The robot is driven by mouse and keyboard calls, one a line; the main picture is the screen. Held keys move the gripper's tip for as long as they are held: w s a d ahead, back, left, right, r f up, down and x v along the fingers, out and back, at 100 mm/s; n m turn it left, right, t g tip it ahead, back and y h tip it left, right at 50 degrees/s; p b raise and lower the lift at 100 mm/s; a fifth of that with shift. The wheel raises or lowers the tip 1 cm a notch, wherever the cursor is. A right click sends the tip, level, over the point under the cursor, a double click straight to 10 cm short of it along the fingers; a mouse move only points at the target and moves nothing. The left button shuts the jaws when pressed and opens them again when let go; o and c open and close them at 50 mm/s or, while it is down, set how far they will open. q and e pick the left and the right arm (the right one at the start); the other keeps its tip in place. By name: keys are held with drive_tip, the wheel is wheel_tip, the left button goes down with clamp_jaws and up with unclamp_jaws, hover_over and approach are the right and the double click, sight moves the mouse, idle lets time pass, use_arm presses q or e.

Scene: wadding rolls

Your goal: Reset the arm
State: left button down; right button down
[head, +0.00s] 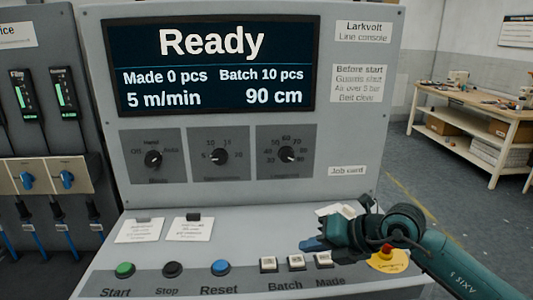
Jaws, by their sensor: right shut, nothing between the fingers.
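My right gripper (312,244) is shut and empty. It is above the right part of the console's sloping desk, pointing left, with my dark teal arm coming in from the lower right. Below its tip is a row of white Batch and Made buttons (296,262). The blue Reset button (220,267) is to the lower left of the tip, apart from it. My left gripper is not in view.
The console screen (212,65) reads Ready, Made 0 pcs, Batch 10 pcs. Green Start (125,270) and black Stop (172,269) buttons are at left. A red emergency button (387,250) on a yellow plate sits by my arm. A workbench (480,118) stands behind at right.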

drive_tip(key=s+a+r+m+t+y+p, duration=0.2)
drive_tip(key=s+a+m+t+y, duration=0.3)
drive_tip(key=s+a+m+y, duration=0.35)
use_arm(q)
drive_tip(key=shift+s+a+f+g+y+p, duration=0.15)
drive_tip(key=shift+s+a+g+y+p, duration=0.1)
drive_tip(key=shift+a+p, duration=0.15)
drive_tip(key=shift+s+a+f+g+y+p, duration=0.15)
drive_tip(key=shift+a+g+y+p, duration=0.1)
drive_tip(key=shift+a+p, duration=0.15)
use_arm(e)
drive_tip(key=s+d+f+m+h, duration=0.5)
drive_tip(key=s+f+m+h, duration=0.1)
drive_tip(key=f+m, duration=0.5)
drive_tip(key=s+d+f+m+h, duration=0.6)
drive_tip(key=s+f+m+h, duration=0.1)
drive_tip(key=f+m, duration=0.4)
drive_tip(key=shift+m+h, duration=0.45)
drive_tip(key=shift+m, duration=0.3)
drive_tip(key=shift+s, duration=0.1)
